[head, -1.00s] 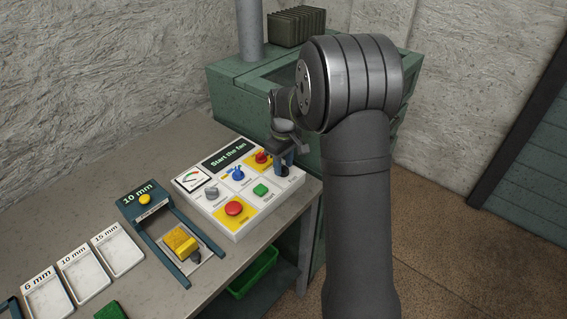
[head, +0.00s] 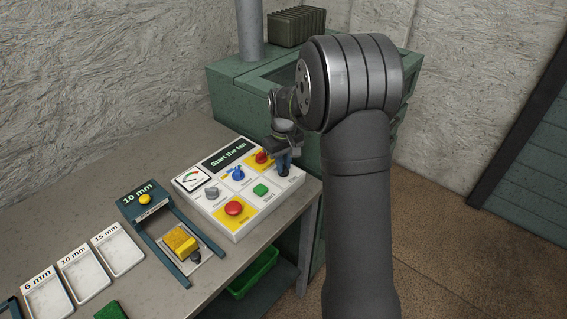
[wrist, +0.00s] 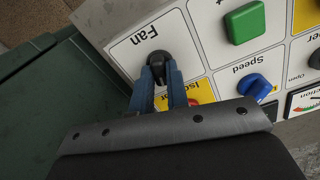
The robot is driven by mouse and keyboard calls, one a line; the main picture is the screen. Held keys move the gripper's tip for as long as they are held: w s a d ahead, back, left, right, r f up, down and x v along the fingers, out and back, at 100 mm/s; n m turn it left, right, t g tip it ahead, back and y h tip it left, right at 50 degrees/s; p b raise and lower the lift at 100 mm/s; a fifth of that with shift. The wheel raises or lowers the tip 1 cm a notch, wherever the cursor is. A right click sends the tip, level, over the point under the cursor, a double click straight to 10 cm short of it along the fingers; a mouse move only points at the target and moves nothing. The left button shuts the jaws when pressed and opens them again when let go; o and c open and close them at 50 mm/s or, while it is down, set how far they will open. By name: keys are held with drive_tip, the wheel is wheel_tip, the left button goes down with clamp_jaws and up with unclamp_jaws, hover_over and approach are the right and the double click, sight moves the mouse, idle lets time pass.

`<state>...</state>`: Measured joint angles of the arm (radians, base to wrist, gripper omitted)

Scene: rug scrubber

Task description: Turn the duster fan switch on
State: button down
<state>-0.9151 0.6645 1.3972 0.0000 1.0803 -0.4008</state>
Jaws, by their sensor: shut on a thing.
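The white control panel (head: 272,211) sits at the right end of the bench, its screen (head: 230,153) reading "Start the fan". The black fan switch (wrist: 154,57) is on the panel field labelled "Fan" in the wrist view. My gripper (wrist: 160,76) has its blue fingers closed on this switch, one on each side. In the head view my gripper (head: 284,167) is at the panel's right corner and hides the switch. I cannot tell which way the switch is set.
The panel also carries a red button (head: 233,208), a green button (head: 260,189), a blue speed knob (head: 238,173), a grey knob (head: 211,191) and a red isolator knob (head: 263,157) close to my gripper. A green cabinet (head: 228,88) stands behind.

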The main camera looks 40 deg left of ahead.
drive_tip(key=m, duration=0.4)
drive_tip(key=shift+m, duration=0.3)
drive_tip(key=m, duration=0.4)
drive_tip(key=shift+m, duration=0.3)
drive_tip(key=shift+r, duration=0.1)
drive_tip(key=c, duration=1.4)
unclamp_jaws()
wheel_tip(320, 180, up, 17)
drive_tip(key=shift+r, duration=0.15)
